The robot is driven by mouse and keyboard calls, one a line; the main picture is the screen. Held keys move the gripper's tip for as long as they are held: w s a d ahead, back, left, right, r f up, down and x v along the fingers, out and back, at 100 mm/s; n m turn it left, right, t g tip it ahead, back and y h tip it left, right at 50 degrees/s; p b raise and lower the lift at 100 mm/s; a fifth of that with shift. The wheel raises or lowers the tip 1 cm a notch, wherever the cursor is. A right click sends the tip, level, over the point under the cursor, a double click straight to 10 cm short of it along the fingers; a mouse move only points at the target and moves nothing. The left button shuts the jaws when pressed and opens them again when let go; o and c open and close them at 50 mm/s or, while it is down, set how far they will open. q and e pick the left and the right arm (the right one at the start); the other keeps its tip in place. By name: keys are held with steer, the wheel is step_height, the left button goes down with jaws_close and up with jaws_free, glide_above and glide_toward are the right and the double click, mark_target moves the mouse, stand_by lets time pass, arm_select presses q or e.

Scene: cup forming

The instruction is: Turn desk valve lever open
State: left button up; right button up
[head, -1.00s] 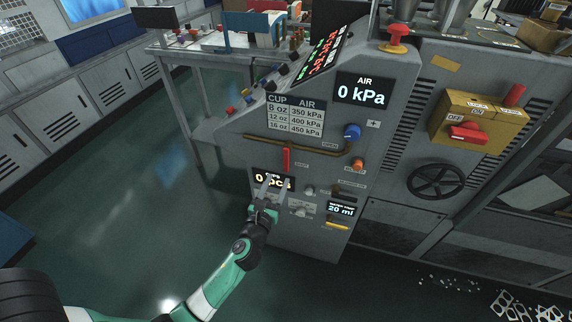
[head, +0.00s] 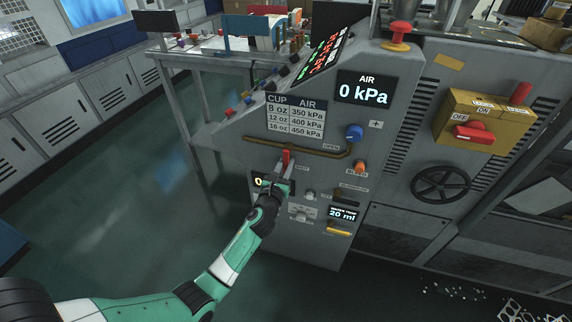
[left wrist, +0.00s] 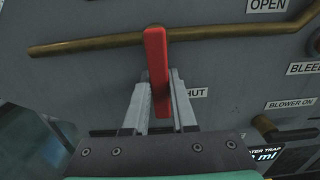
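The red valve lever (head: 286,156) hangs straight down across the brass pipe (head: 330,152) on the grey machine front. It also shows in the left wrist view (left wrist: 156,50), upright in the picture, with a SHUT label (left wrist: 195,92) beside its lower part. An OPEN label (left wrist: 267,5) sits above the pipe to the right. My left gripper (head: 285,169) is at the lever's lower end. In the left wrist view its fingers (left wrist: 160,80) stand either side of the lever, with a slight gap on the right. My right gripper is out of view.
A blue knob (head: 354,132) and orange button (head: 360,166) sit right of the lever. The AIR display (head: 363,90) reads 0 kPa.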

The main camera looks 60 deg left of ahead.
arm_select(q)
jaws_close()
stand_by(1.0)
